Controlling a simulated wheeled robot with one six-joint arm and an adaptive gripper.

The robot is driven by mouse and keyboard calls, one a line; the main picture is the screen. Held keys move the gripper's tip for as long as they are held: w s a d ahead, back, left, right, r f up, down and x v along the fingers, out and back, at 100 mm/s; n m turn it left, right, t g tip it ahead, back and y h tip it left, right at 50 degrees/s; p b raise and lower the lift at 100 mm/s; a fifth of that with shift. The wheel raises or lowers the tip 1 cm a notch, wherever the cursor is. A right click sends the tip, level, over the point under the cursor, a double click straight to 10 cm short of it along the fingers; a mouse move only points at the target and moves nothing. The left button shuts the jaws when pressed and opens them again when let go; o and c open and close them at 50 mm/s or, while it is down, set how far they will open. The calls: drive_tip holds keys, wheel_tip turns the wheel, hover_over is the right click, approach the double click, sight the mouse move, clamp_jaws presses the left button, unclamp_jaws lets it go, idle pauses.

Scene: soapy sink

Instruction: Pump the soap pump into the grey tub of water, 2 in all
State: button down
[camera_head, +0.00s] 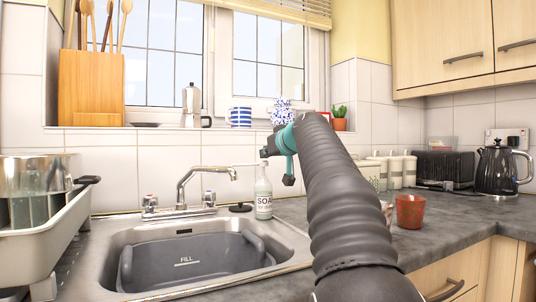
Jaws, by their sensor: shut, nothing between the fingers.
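The soap pump (263,201) is a pale bottle with a "SOAP" label, upright on the ledge behind the sink's right end. Its thin pale spout points left. The grey tub (127,268) sits in the sink basin and has a "FILL" mark inside; I cannot make out its water level. My gripper (266,153), dark with a teal section behind it, is shut and empty just above the pump's top. The arm and gripper partly cover that area, so I cannot tell whether they touch.
A chrome tap (205,174) arches over the sink, left of the pump. A dish rack (40,235) with a metal pot stands at left. A red cup (409,211), canisters (395,168), a toaster (443,167) and a black kettle (497,170) stand at right. The front right counter is clear.

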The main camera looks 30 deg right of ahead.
drive_tip(key=r+b+v, duration=0.1)
drive_tip(key=v, duration=0.9)
drive_tip(key=shift+r, duration=0.45)
drive_tip(key=shift+r, duration=0.15)
idle(1.2)
drive_tip(key=shift+w+a+r+p, duration=0.1)
drive_tip(key=shift+w+r+p, duration=0.25)
drive_tip(key=shift+r, duration=0.35)
